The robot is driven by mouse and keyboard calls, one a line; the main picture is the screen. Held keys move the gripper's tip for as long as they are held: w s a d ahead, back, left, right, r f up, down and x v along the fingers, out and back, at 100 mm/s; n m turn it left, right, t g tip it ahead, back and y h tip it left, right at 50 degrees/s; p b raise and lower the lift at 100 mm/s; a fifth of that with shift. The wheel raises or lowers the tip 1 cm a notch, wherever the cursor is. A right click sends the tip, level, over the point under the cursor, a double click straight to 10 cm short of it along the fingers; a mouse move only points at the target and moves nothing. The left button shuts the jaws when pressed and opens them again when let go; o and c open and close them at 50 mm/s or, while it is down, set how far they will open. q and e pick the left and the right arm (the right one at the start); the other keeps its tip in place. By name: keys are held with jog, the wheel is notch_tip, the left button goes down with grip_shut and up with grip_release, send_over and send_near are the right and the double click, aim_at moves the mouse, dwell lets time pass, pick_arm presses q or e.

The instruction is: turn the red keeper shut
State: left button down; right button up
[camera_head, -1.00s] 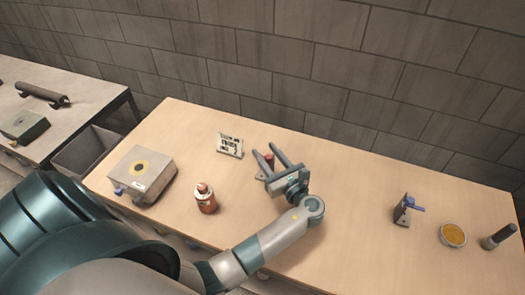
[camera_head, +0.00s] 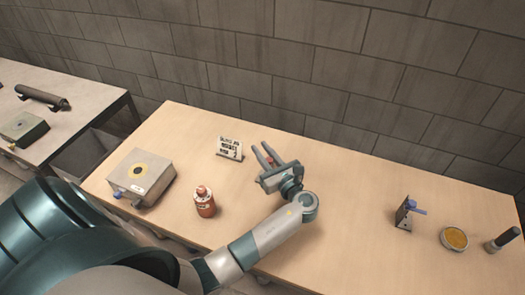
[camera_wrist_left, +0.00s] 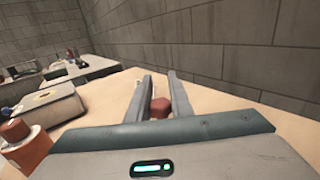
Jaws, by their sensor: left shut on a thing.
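The red keeper (camera_wrist_left: 160,106) shows in the left wrist view as a small dark red block between the two fingers. In the head view only a bit of red (camera_head: 270,159) shows between them; its mount is mostly hidden by the gripper. My left gripper (camera_head: 261,147) reaches over the middle of the table with its fingers pointing to the back wall. The fingers are shut on the red keeper, one on each side; its exact turn angle cannot be told. My right gripper is not in view.
A red bottle (camera_head: 204,204) and a grey box with a yellow ring (camera_head: 156,186) are further left. A bracket with a blue handle (camera_head: 405,214), a round dish (camera_head: 454,239) and a dark cylinder (camera_head: 504,238) stand right.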

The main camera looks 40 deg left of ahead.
aim_at(271, 158)
pick_arm(q)
jog(key=m+t+h+p, duration=0.1)
jog(key=m+t+h, duration=0.2)
jog(key=h, duration=0.1)
jog(key=w+d+m+t+h+p, duration=0.1)
jog(key=m+t+h, duration=0.2)
jog(key=h, duration=0.1)
jog(key=w+d+m+t+h+p, duration=0.1)
jog(key=m+t+h, duration=0.2)
jog(key=m, duration=0.1)
jog(key=shift+d+f+t+h, duration=0.25)
jog(key=shift+t+h, duration=0.15)
jog(key=m+h, duration=0.1)
jog(key=m+h+b, duration=0.1)
jog(key=h, duration=0.1)
jog(key=shift+w+d+t+b, duration=0.1)
jog(key=shift+d+t+b, duration=0.2)
jog(key=shift+d, duration=0.1)
jog(key=shift+d+r+m+h+b, duration=0.2)
jog(key=shift+m+h+b, duration=0.45)
jog(key=shift+h, duration=0.45)
jog(key=shift+d, duration=0.1)
